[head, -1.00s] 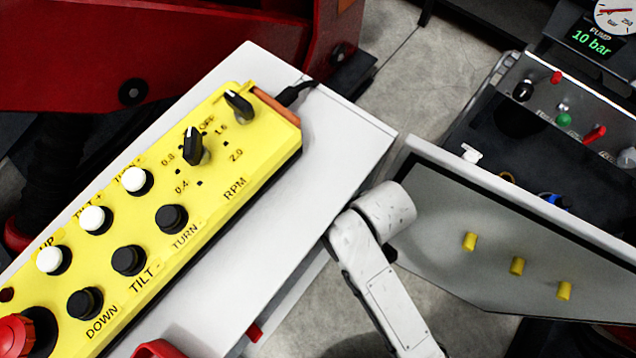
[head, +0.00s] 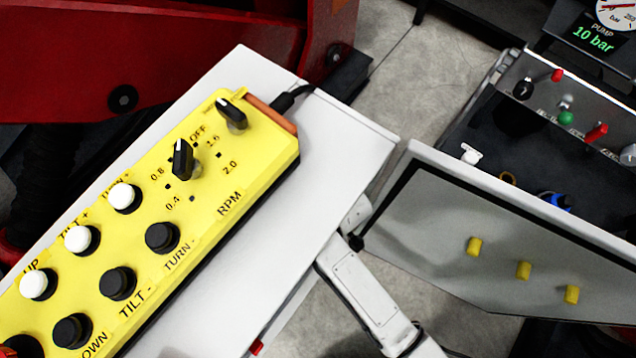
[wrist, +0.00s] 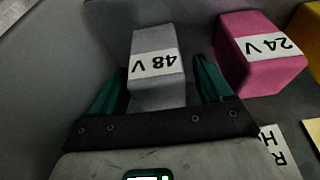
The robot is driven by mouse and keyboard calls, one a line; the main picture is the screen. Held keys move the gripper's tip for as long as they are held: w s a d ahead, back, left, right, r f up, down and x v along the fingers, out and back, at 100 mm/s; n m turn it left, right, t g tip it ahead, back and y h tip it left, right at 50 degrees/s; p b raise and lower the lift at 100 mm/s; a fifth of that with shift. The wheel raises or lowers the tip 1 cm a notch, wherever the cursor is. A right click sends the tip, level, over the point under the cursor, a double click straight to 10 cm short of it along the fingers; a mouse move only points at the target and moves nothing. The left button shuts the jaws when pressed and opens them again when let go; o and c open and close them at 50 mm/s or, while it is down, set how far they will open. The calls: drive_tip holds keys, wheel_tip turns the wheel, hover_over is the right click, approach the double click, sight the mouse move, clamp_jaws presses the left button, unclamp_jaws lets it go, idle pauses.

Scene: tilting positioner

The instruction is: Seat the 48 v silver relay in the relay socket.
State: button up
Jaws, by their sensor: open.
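In the wrist view the silver relay (wrist: 156,90) stands with a white "48 V" label, upside down in the picture. My gripper (wrist: 158,85) is open, with one green finger on each side of the silver relay. I cannot tell whether the fingers touch it. In the head view my gripper is hidden, and only part of my pale arm shows. The relay socket is not recognisable in either view.
A pink relay (wrist: 253,55) labelled "24 V" stands close to the right finger, with a yellow block (wrist: 308,40) beyond it. In the head view a yellow control pendant (head: 160,205) lies on a white surface (head: 340,140). An open panel box (head: 500,160) stands right.

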drive_tip(key=shift+c, duration=0.4)
drive_tip(key=c, duration=1)
drive_tip(key=shift+r, duration=0.15)
drive_tip(key=shift+c, duration=0.2)
wheel_tip(320, 180, up, 4)
drive_tip(key=p, duration=0.4)
drive_tip(key=shift+p, duration=0.3)
drive_tip(key=s+d+p, duration=1)
drive_tip(key=s+d, duration=1)
drive_tip(key=d, duration=0.4)
drive_tip(key=shift+s+d+f, duration=0.2)
drive_tip(key=shift+s+f, duration=0.15)
drive_tip(key=shift+f, duration=0.05)
